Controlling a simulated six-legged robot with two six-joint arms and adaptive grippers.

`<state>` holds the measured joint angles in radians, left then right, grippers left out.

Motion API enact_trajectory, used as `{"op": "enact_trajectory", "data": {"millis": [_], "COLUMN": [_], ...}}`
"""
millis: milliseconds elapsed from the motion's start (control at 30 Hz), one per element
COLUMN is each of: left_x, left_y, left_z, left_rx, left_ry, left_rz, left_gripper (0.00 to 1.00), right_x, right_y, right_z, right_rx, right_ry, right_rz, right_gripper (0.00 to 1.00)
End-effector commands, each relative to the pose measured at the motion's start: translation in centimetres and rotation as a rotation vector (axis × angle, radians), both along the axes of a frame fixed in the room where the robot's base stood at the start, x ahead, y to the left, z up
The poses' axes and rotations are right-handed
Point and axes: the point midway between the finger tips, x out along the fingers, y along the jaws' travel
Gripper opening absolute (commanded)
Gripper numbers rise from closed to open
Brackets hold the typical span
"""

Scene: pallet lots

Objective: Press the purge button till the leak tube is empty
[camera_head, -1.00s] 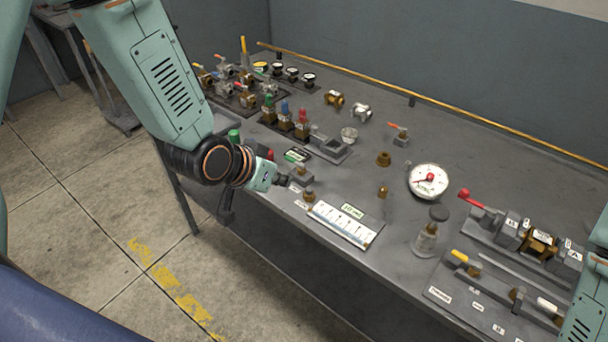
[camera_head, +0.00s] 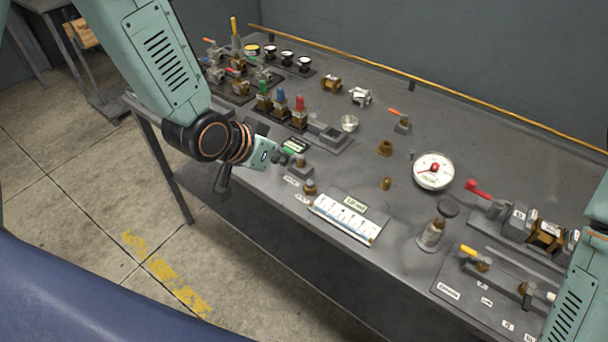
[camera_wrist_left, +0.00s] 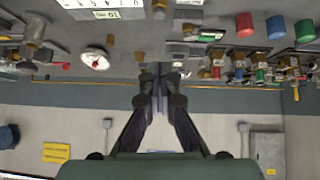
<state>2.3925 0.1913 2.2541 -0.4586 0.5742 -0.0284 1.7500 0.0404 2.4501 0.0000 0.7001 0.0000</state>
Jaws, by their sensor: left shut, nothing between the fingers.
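The white graduated panel (camera_head: 345,219), with a green-edged label behind it, lies near the bench's front edge. I take it for the leak tube's scale; its liquid level is too small to read. It also shows at the top of the left wrist view (camera_wrist_left: 90,4). My left gripper (camera_head: 286,158) is shut and empty, just behind and left of this block; contact is not clear. Its fingers (camera_wrist_left: 158,73) also show in the wrist view. My right gripper is out of view.
Red, blue and green capped valves (camera_head: 281,101) stand behind the left gripper. A yellow rail (camera_head: 420,89) runs along the back.

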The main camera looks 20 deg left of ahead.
Motion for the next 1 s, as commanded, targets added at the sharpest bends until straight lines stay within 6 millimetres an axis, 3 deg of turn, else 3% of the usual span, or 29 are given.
{"op": "enact_trajectory", "data": {"millis": [167,667,1000], "left_x": [0.7,6.6,6.6], "left_y": [-0.2,-2.5,-2.6], "left_z": [-0.8,-7.3,-11.0], "left_rx": [0.005,0.003,0.001], "left_ry": [0.000,0.000,0.001], "left_rz": [-0.003,-0.004,-0.002], "left_gripper": [0.00,0.00,0.00], "right_x": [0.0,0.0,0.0], "right_y": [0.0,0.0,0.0], "right_z": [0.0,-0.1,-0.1], "right_rx": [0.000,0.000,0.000], "right_ry": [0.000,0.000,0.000], "right_rz": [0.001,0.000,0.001], "right_gripper": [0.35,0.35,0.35]}}
